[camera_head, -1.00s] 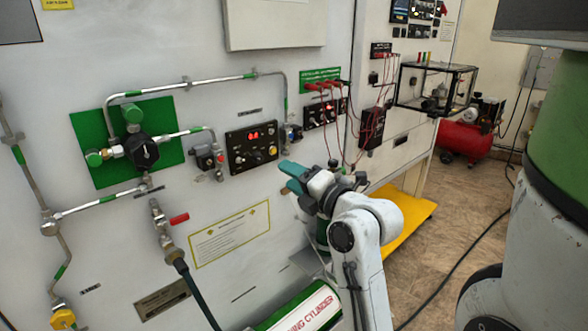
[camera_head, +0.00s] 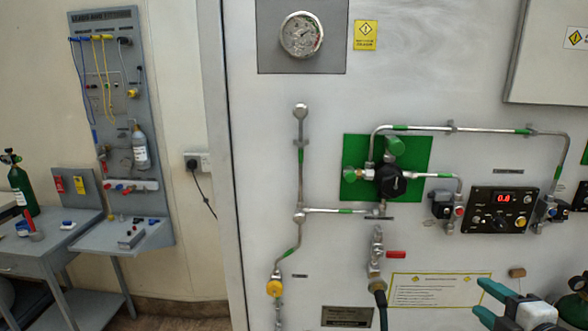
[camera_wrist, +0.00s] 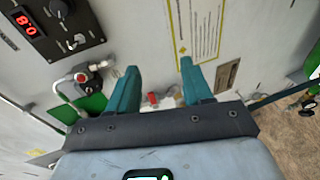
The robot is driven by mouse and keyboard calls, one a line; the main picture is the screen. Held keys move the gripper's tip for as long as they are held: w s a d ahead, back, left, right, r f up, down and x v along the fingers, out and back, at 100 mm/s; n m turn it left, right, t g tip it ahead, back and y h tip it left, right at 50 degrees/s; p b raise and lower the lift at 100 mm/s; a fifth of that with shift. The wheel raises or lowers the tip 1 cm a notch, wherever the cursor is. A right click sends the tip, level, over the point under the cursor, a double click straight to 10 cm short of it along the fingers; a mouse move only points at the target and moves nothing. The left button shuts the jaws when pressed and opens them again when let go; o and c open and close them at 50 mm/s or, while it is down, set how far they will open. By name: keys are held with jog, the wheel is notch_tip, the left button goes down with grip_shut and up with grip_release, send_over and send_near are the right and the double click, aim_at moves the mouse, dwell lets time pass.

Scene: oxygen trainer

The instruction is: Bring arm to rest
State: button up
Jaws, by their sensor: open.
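My gripper (camera_head: 490,304) shows at the bottom right of the head view, in front of the grey panel (camera_head: 330,180). Its teal fingers also show in the wrist view (camera_wrist: 157,82), spread apart with nothing held between them. In the wrist view the fingers point toward the panel face, with the yellow-bordered instruction label (camera_wrist: 196,25) just beyond the right finger. Most of my arm is outside the head view. I cannot tell the exact gap between the fingertips and the panel.
The panel carries a black regulator (camera_head: 391,181) on a green plate, a red-handled valve (camera_head: 396,254), a yellow-knobbed valve (camera_head: 274,288), a red-digit display box (camera_head: 503,209) and a pressure gauge (camera_head: 301,34). At left stand a grey tool board (camera_head: 118,60) and a workbench (camera_head: 50,248).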

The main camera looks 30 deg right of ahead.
jog(key=a+f+m+g+y, duration=0.5)
jog(key=a+f+m, duration=0.1)
jog(key=a+f, duration=0.9)
jog(key=s+a+f+m+g, duration=0.7)
jog(key=s+a+f, duration=0.1)
jog(key=s+f, duration=0.3)
jog(key=shift+s+a+f+g+y, duration=0.2)
jog(key=shift+s+a+g+y, duration=0.15)
jog(key=shift+s, duration=0.55)
jog(key=shift+o, duration=0.3)
